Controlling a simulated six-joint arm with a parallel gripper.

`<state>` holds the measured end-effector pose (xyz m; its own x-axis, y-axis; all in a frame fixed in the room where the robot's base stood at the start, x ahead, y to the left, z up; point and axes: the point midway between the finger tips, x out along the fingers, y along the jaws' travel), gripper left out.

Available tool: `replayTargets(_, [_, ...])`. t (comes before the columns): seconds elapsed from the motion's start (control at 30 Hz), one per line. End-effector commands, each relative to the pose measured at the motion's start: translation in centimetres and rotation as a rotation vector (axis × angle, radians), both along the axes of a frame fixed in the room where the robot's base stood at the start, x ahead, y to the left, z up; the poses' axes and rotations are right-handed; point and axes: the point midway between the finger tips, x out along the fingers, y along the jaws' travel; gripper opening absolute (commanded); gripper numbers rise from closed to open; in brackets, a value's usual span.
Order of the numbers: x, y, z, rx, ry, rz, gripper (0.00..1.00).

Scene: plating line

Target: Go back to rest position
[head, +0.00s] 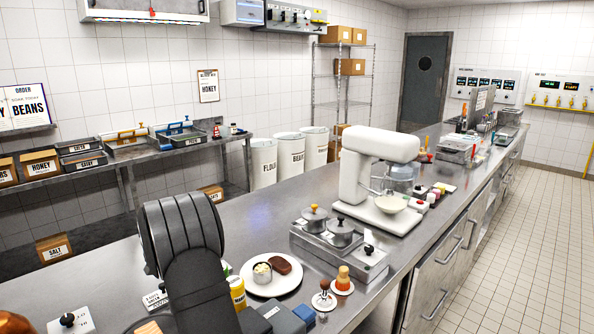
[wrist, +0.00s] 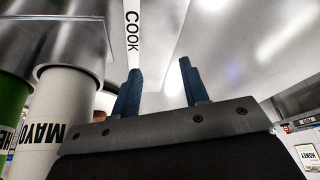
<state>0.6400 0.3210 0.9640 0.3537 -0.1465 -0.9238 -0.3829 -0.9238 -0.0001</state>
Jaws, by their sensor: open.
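My gripper (wrist: 158,92) shows in the wrist view with its two blue fingers spread apart. Nothing is between them. Behind the fingers is a pale surface with a strip marked COOK (wrist: 133,32). A white dispenser marked MAYO (wrist: 48,130) stands to the left of the gripper, beside a green one (wrist: 12,105).
A white plate (head: 252,288) with a brown patty (head: 288,263) and a small cup (head: 262,272) lies right of my arm. A yellow container (head: 237,292) is close beside the arm. Lidded pots (head: 340,232) and a white mixer (head: 372,165) stand farther along the counter.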

Motion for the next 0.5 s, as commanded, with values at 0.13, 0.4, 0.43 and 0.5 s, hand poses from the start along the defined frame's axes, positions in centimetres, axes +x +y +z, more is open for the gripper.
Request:
replayTargets(0.13, [-1.1, 0.6, 3.0, 0.002, -0.003, 0.001, 0.41])
replayTargets(0.4, [-3.1, 1.4, 8.1, 0.003, -0.003, 0.002, 0.41])
replayTargets(0.43, [-3.3, 1.5, 8.6, 0.003, -0.002, 0.002, 0.41])
replayTargets(0.5, [-3.8, 1.7, 9.9, 0.002, -0.002, 0.001, 0.41])
